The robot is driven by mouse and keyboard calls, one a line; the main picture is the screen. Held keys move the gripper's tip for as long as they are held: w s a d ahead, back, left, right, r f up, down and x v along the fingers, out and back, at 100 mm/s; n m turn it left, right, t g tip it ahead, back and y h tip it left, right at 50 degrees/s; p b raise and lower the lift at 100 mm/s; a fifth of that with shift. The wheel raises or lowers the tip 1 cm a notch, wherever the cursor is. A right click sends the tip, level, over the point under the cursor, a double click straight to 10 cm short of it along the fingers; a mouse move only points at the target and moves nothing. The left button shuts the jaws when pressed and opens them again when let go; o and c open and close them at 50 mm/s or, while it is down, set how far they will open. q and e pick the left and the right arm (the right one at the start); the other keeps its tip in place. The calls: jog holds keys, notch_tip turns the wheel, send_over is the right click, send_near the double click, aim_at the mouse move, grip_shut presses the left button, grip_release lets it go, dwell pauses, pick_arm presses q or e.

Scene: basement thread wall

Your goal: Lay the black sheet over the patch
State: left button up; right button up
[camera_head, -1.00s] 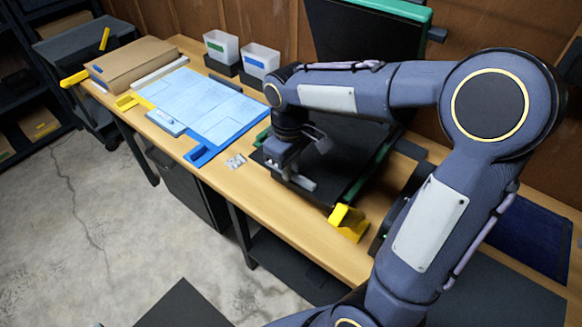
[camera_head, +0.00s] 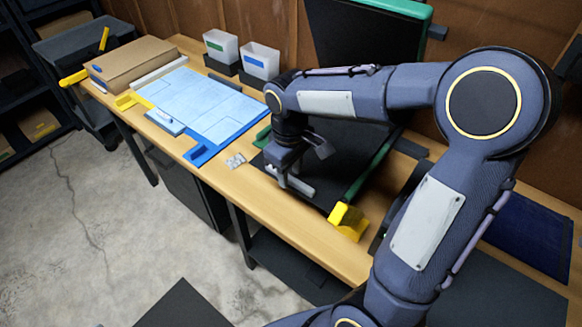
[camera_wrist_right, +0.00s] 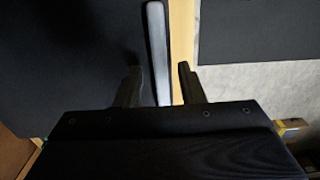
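A flat black surface (camera_head: 346,166) with a green side edge lies on the bench under my right arm; I cannot tell whether it is the black sheet or a bed beneath it. A pale grey bar (camera_head: 301,187) lies along its front edge and also shows in the right wrist view (camera_wrist_right: 158,45). My right gripper (camera_head: 287,178) is low over that edge. In the right wrist view its fingers (camera_wrist_right: 160,75) are apart, one on each side of the bar, with gaps visible. I cannot make out a patch with certainty; my arm hides part of the black surface. My left gripper is out of view.
A yellow block (camera_head: 347,221) stands at the front right corner. An upright black panel (camera_head: 360,40) with a green edge rises behind. A blue mat with pale sheets (camera_head: 205,105), two white bins (camera_head: 261,61) and a cardboard box (camera_head: 131,64) are to the left. A small grey item (camera_head: 235,160) lies nearby.

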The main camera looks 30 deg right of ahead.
jog(key=shift+r, duration=0.1)
notch_tip(320, 180, up, 12)
jog(key=p, duration=0.1)
jog(key=shift+r, duration=0.25)
dwell(0.5)
